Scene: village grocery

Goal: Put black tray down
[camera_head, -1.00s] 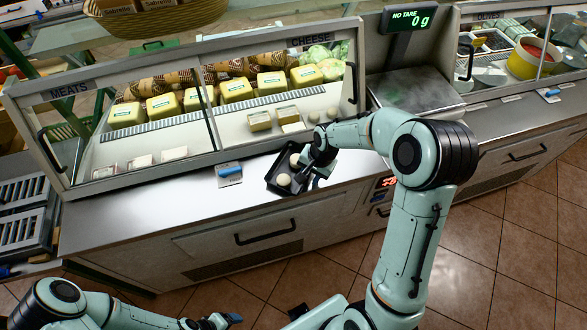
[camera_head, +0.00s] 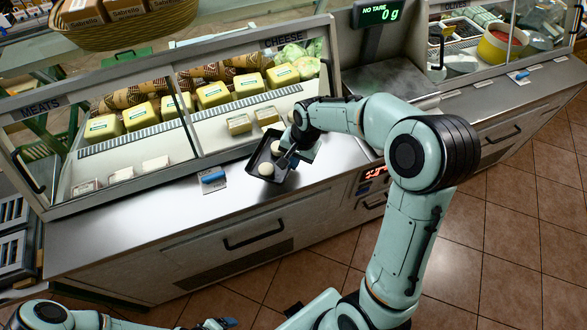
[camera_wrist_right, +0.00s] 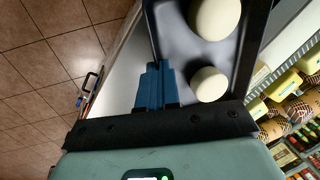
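The black tray (camera_head: 255,160) is at the front edge of the cheese case, over the steel counter. Two round white cheeses (camera_head: 265,169) lie in it. In the right wrist view the tray (camera_wrist_right: 172,40) fills the upper middle. My right gripper (camera_head: 290,157) is at the tray's right side. In the wrist view its blue fingers (camera_wrist_right: 155,88) are together at the tray's wall and appear shut on it. Whether the tray's underside touches anything is hidden. My left gripper (camera_head: 220,323) is low at the bottom edge, away from the tray; its opening is unclear.
The steel counter (camera_head: 130,225) has free room left of the tray. A blue-handled item (camera_head: 213,177) lies on it near the case. The glass case (camera_head: 170,140) holds yellow cheese blocks. A weighing plate (camera_head: 385,85) with a display (camera_head: 378,13) reading 0 g stands behind my right arm.

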